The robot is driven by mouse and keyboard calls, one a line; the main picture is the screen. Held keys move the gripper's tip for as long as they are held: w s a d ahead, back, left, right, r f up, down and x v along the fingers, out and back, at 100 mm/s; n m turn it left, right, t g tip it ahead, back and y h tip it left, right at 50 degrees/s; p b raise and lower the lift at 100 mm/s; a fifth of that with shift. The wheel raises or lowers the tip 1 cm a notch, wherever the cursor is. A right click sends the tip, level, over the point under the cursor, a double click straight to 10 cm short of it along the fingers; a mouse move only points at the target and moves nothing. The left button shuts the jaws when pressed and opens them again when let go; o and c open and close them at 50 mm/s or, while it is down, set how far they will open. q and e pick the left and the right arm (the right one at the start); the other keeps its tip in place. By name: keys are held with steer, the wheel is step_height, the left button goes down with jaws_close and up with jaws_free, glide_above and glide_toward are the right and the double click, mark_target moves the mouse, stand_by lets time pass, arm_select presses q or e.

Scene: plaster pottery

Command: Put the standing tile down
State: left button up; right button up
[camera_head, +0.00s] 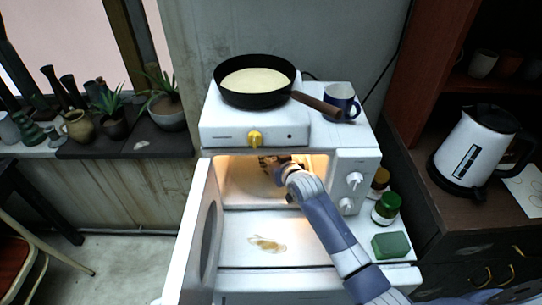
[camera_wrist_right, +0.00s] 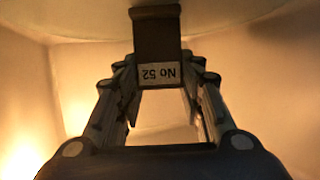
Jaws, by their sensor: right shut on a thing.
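The tile (camera_wrist_right: 157,35) shows in the right wrist view as a narrow dark brown piece with a pale label reading "No 52" upside down. My right gripper (camera_wrist_right: 158,70) is shut on it, with a finger on either side. In the head view my right gripper (camera_head: 282,165) is inside the lit white oven (camera_head: 341,163), whose door (camera_head: 204,235) stands open. A dark brown patterned piece (camera_head: 266,162) shows beside the fingers there; its lower part is hard to make out. My left gripper is not in view.
A black pan (camera_head: 240,98) sits on the hob (camera_head: 220,122) above the oven, its handle near a blue mug (camera_head: 341,98). A green sponge (camera_head: 390,245) and a green-lidded jar (camera_head: 386,208) stand right of my arm. The oven opening leaves little room.

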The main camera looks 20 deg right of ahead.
steer(key=shift+f, duration=0.2)
steer(key=o, duration=0.9)
steer(key=shift+o, duration=1)
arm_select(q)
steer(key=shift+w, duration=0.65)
arm_select(e)
steer(key=shift+r, duration=0.2)
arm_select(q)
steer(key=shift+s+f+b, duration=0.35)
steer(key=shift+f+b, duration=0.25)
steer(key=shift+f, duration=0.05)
arm_select(e)
steer(key=v, duration=1.2)
